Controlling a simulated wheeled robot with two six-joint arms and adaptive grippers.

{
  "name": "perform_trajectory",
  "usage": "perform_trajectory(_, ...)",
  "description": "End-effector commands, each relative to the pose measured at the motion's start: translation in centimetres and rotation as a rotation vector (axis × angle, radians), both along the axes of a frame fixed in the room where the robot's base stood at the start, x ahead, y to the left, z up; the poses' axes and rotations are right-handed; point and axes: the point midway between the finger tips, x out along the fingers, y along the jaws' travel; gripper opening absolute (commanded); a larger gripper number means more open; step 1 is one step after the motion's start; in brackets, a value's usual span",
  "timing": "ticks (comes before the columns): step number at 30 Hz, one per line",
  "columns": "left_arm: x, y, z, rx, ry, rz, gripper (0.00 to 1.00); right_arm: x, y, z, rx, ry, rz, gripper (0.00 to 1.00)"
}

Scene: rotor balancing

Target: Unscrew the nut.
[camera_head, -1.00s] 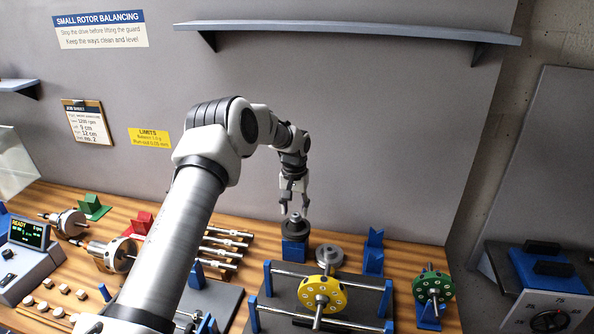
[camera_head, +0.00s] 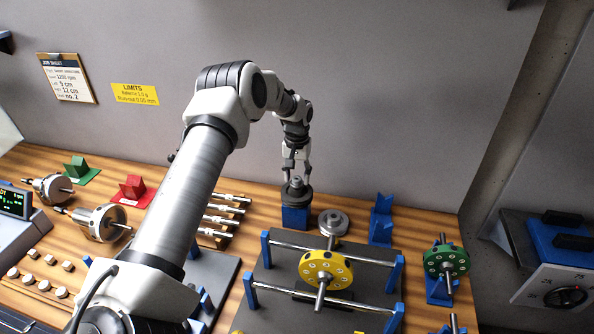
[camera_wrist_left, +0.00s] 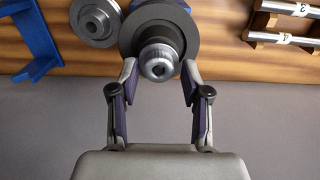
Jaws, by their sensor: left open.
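The nut (camera_wrist_left: 158,60) is a rounded silver piece on top of a dark round disc (camera_wrist_left: 184,28). In the head view the nut (camera_head: 296,181) and disc sit on a blue block (camera_head: 295,216) near the back wall. My left gripper (camera_head: 297,172) points down just above the nut. In the left wrist view the purple-padded fingers (camera_wrist_left: 158,72) stand apart on both sides of the nut, with gaps between pads and nut. Nothing is held. My right gripper is not in view.
A silver flanged disc (camera_head: 333,222) lies right of the blue block. A yellow rotor (camera_head: 326,270) rests on rails in front, and a green rotor (camera_head: 447,261) stands at the right. Numbered shafts (camera_head: 222,220) lie to the left. A blue stand (camera_head: 381,219) stands farther right.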

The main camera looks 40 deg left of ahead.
Motion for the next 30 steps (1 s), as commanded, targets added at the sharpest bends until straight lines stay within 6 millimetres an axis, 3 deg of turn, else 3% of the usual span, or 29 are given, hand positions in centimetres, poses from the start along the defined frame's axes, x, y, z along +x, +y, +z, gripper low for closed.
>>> perform_trajectory(7,0.0,0.0,0.0,0.000,0.000,0.000,0.47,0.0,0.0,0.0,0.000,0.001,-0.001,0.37)
perform_trajectory(11,0.0,0.0,-0.1,0.000,0.000,0.000,0.01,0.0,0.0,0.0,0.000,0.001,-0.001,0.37)
perform_trajectory(17,0.0,0.0,0.1,0.001,0.001,0.026,0.00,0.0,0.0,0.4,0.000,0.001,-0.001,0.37)
perform_trajectory(20,0.0,0.0,0.6,0.004,0.006,0.176,0.00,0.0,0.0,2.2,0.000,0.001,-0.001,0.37)
perform_trajectory(24,0.0,-0.1,0.5,0.013,0.011,0.503,0.00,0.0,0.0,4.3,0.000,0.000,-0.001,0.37)
perform_trajectory(30,0.2,-0.1,-0.1,0.023,0.016,0.952,0.00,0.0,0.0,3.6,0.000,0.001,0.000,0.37)
